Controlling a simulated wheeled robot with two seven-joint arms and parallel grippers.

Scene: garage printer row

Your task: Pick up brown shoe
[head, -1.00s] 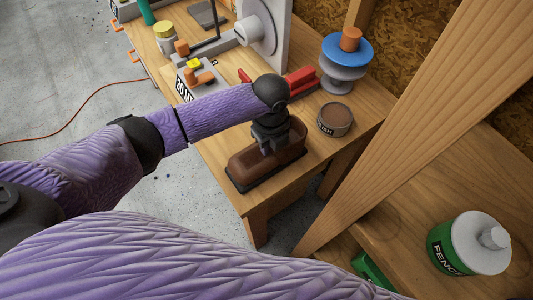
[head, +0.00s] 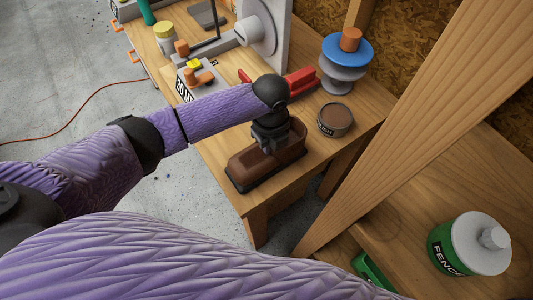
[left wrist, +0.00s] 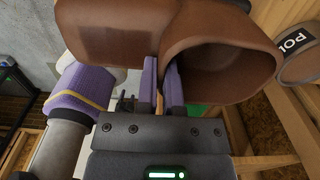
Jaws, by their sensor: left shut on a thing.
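The brown shoe (head: 258,168), with a dark sole, is at the near end of the wooden bench in the head view. It looks upright, and I cannot tell whether its sole touches the bench top. My left gripper (head: 268,148) reaches down to it from above and is shut on the shoe's upper edge. In the left wrist view the two purple fingers (left wrist: 162,85) pinch the wall beside the opening of the shoe (left wrist: 222,45). The gripper hides part of the shoe in the head view. My right gripper is not in view.
A polish tin (head: 335,120) stands just right of the shoe on the bench (head: 313,160). A red object (head: 301,79) and a blue-topped spool stack (head: 346,55) are behind. A wooden post (head: 420,115) slants on the right. A green-labelled can (head: 447,249) stands on the shelf.

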